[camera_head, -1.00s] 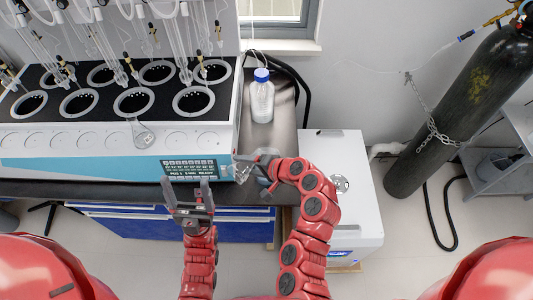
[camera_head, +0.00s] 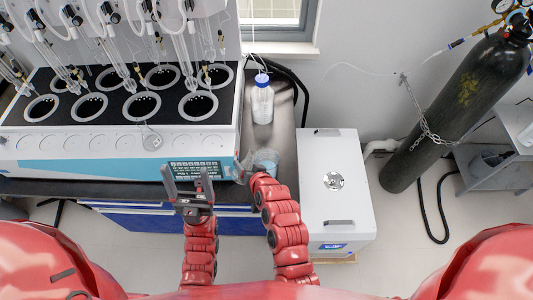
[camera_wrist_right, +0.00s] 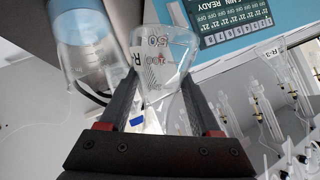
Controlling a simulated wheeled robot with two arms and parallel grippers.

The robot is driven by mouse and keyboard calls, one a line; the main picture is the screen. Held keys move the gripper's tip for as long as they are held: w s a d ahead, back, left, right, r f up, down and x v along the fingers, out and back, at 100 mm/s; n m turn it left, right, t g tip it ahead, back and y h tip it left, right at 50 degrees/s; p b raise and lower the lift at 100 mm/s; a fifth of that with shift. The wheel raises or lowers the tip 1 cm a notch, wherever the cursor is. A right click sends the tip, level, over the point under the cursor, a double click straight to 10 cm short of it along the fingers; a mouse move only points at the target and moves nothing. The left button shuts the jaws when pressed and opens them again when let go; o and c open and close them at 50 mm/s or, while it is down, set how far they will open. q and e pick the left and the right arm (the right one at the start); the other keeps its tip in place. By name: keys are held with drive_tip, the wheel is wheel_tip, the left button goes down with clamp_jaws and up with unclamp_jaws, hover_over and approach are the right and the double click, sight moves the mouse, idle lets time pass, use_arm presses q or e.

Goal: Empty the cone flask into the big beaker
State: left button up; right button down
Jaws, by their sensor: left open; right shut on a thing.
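The cone flask (camera_wrist_right: 165,60), clear glass with printed graduation marks, is between the fingers of my right gripper (camera_wrist_right: 160,105), which is shut on it. In the head view the flask (camera_head: 244,162) is small and partly blurred, beside the distiller's right front corner; its exact tilt is hard to tell. The big beaker (camera_head: 265,158), clear with a bluish tint, stands just right of it on the bench; it also shows in the right wrist view (camera_wrist_right: 88,45). Whether flask and beaker touch is unclear. My left gripper (camera_head: 187,176) is open and empty before the distiller's display.
The multi distiller (camera_head: 70,145) with several round wells fills the left. A glass piece (camera_head: 151,138) sits at its front edge. A blue-capped bottle (camera_head: 262,102) stands behind the beaker. A white box (camera_head: 335,215) and a black gas cylinder (camera_head: 450,110) are at right.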

drive_tip(key=shift+s+a+f+n+t+h+p, duration=0.1)
drive_tip(key=shift+s+a+n+t+h+p, duration=0.25)
drive_tip(key=shift+p, duration=0.3)
drive_tip(key=shift+s+a+f+t, duration=0.1)
drive_tip(key=shift+f+t, duration=0.15)
drive_tip(key=shift+f, duration=0.05)
drive_tip(key=shift+n+t+h, duration=0.6)
drive_tip(key=shift+n+h, duration=0.05)
drive_tip(key=f+b, duration=0.7)
drive_tip(key=b, duration=0.1)
drive_tip(key=shift+s+a+f, duration=0.15)
drive_tip(key=shift+a+f, duration=0.05)
drive_tip(key=shift+f, duration=0.15)
drive_tip(key=b, duration=0.1)
drive_tip(key=r+b, duration=0.1)
drive_tip(key=r+n+t+b, duration=0.1)
drive_tip(key=shift+s+a+h, duration=0.2)
drive_tip(key=shift+a+h, duration=0.05)
drive_tip(key=shift+h, duration=0.05)
drive_tip(key=shift+r, duration=0.1)
drive_tip(key=shift+s, duration=0.1)
